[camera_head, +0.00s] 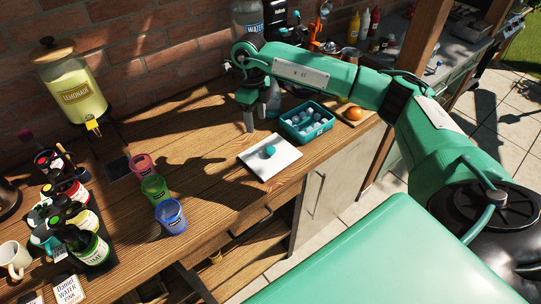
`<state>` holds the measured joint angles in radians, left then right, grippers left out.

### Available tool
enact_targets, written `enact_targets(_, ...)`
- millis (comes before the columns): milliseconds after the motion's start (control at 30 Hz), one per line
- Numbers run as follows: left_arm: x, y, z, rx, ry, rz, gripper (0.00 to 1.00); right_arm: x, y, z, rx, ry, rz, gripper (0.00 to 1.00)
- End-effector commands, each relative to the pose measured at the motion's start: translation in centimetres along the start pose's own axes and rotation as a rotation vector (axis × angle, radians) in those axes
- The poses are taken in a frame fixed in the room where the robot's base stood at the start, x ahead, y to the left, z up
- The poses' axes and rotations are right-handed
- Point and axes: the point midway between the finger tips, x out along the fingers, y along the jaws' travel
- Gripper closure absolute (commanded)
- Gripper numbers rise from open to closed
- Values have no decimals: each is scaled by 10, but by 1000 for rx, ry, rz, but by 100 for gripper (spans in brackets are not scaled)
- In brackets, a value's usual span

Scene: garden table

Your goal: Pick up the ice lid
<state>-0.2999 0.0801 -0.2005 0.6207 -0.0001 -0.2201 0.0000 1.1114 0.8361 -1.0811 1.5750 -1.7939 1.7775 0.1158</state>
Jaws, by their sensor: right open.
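The ice lid (284,163) looks like a flat white square with a round teal knob (269,151) in its middle. It lies on the wooden table near the front edge. The teal ice box (287,131) stands behind it to the right, uncovered, with ice cubes (309,119) inside. My right gripper (249,127) points down behind the lid and a little left of its knob, apart from it. It is open, and nothing shows between its fingers, which are small in this view. My left gripper is not in view.
Pink (142,166), green (155,188) and blue (171,217) cups stand in a row left of the lid. An orange (353,114) sits on a board right of the ice box. A lemonade dispenser (75,95) stands back left. Bottles (88,245) crowd the left.

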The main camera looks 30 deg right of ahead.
Motion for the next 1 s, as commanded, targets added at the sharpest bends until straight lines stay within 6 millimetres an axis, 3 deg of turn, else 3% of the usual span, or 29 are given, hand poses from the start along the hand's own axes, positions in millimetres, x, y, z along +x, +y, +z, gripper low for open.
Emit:
enact_targets(33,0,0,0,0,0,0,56,-6,-11,-6,18,27,-30,45)
enact_targets(167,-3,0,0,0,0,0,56,-7,-24,-16,40,67,-66,45)
enact_targets(533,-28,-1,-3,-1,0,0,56,58,-28,-22,41,71,-67,45)
enact_targets(767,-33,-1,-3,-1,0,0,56,74,-28,-22,39,68,-67,45)
enact_targets(1000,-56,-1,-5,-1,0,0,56,96,-28,-23,41,71,-65,45)
